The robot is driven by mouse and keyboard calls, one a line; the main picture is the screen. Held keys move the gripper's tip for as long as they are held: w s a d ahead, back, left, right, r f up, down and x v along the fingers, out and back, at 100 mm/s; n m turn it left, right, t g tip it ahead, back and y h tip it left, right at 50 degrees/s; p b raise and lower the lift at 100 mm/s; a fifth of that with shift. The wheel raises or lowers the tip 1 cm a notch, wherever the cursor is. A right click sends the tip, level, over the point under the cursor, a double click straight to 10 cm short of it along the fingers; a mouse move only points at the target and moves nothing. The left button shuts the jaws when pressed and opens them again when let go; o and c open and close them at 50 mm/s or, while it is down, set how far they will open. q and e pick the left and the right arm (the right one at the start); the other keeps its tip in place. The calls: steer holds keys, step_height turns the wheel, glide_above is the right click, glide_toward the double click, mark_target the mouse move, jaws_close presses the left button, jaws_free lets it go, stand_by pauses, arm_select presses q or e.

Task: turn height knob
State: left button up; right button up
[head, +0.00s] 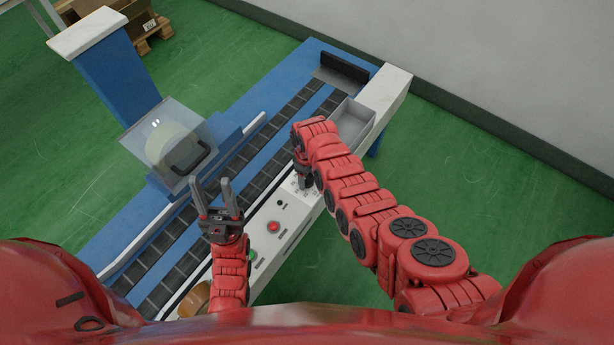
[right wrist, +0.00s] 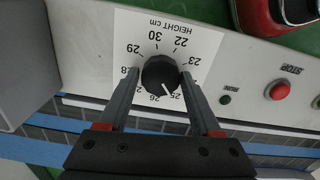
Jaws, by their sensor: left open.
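The black height knob (right wrist: 160,74) sits on a white dial plate marked "HEIGHT cm" (right wrist: 190,32) in the right wrist view. Its white pointer line faces the lower right, between 25 and 26. My right gripper (right wrist: 161,74) has one finger on each side of the knob and looks shut on it, with the tips at its rim. In the head view my right gripper (head: 304,182) is over the control panel, and the arm partly hides the dial. My left gripper (head: 217,184) is open and empty above the conveyor, left of the panel.
The white panel (head: 283,220) also carries a red stop button (head: 273,227) and a green button (head: 253,256). A grey tray (head: 353,122) stands at its far end. A clear-covered machine head (head: 168,145) stands over the blue conveyor, near my left gripper.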

steer(key=shift+o, duration=1.4)
steer(key=shift+r, duration=0.15)
step_height(320, 180, up, 12)
steer(key=b, duration=0.1)
step_height(320, 180, up, 5)
steer(key=p, duration=0.5)
glide_above(307, 178)
steer(key=shift+s+r, duration=0.1)
